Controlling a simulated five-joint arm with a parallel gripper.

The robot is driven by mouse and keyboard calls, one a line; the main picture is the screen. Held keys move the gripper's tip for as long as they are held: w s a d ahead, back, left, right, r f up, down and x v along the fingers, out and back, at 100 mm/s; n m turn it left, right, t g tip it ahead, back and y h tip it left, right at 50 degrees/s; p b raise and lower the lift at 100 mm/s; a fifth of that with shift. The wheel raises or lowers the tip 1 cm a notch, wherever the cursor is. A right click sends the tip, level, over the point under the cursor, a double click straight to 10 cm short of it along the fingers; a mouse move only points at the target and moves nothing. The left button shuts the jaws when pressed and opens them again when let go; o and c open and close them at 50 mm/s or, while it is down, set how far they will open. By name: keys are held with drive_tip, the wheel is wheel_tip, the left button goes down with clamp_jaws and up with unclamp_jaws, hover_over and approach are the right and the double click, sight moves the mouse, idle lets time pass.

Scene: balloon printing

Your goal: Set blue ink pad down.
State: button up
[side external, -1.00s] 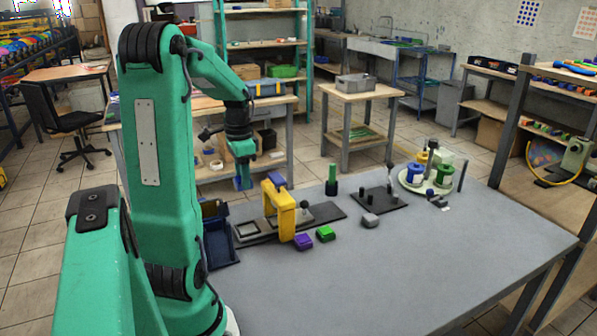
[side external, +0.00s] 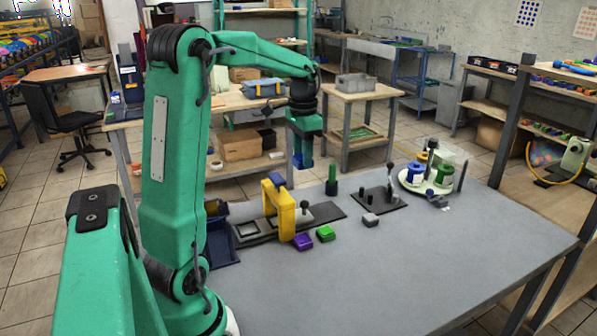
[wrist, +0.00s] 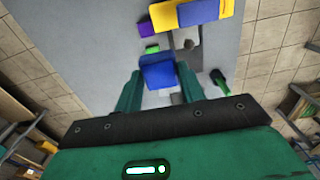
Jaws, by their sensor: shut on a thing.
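My gripper (side external: 303,155) is shut on the blue ink pad (side external: 303,161), which hangs below the fingers in the air. In the wrist view the blue pad (wrist: 158,71) sits between the two green fingers, with the table far below it. In the side view the pad appears above the back part of the grey table (side external: 390,255), near the yellow press and the green-handled post. The exact height over the table is hard to tell. A purple pad (side external: 303,242) and a green pad (side external: 326,234) lie on the table, apart from my gripper.
A yellow press frame (side external: 284,212) stands on a dark base, beside a dark blue bin (side external: 221,240). A green-handled post (side external: 331,182), a dark plate with pegs (side external: 380,198), a grey block (side external: 370,220) and a round carousel (side external: 416,187) stand to the right. The front right of the table is clear.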

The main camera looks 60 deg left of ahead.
drive_tip(key=w+d, duration=1.2)
drive_tip(key=d, duration=0.3)
wheel_tip(320, 180, down, 12)
drive_tip(key=r, duration=0.1)
drive_tip(key=a+f, duration=0.2)
drive_tip(key=a, duration=0.1)
drive_tip(key=w+a+f, duration=0.1)
drive_tip(key=a+f, duration=0.2)
drive_tip(key=a, duration=0.1)
drive_tip(key=a+f, duration=0.2)
drive_tip(key=a, duration=0.2)
drive_tip(key=shift+w+a+f, duration=0.2)
drive_tip(key=shift+w+a, duration=0.05)
drive_tip(key=shift+w, duration=0.05)
drive_tip(key=shift+f, duration=0.1)
drive_tip(key=shift+f, duration=1.9)
drive_tip(key=shift+f, duration=0.15)
